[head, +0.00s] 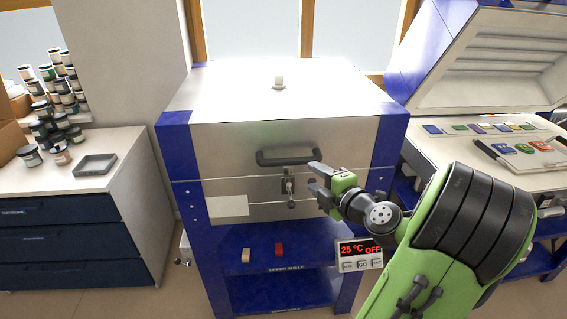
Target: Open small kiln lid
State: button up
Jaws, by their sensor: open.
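The small kiln (235,150) stands in the middle, a silver box with blue corner posts, and its lid (340,135) is down. A dark bar handle (286,158) sits on the lid's front. A metal latch (287,186) is below the handle, across the seam; I cannot tell whether it is fastened. My gripper (314,178) is open and empty, just right of the latch and below the handle's right end. Its fingers point left. I cannot tell whether it touches the kiln.
A control box (361,252) reads 25 °C OFF. Below the kiln, a shelf (310,258) holds a tan block (246,254) and a red block (279,249). Drawers (60,215) with jars stand at left.

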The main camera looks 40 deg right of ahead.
aim_at(293, 163)
jog(key=p+x, duration=0.2)
jog(key=x, duration=1)
jog(key=shift+w+d, duration=0.1)
jog(key=shift+w, duration=0.2)
grip_shut()
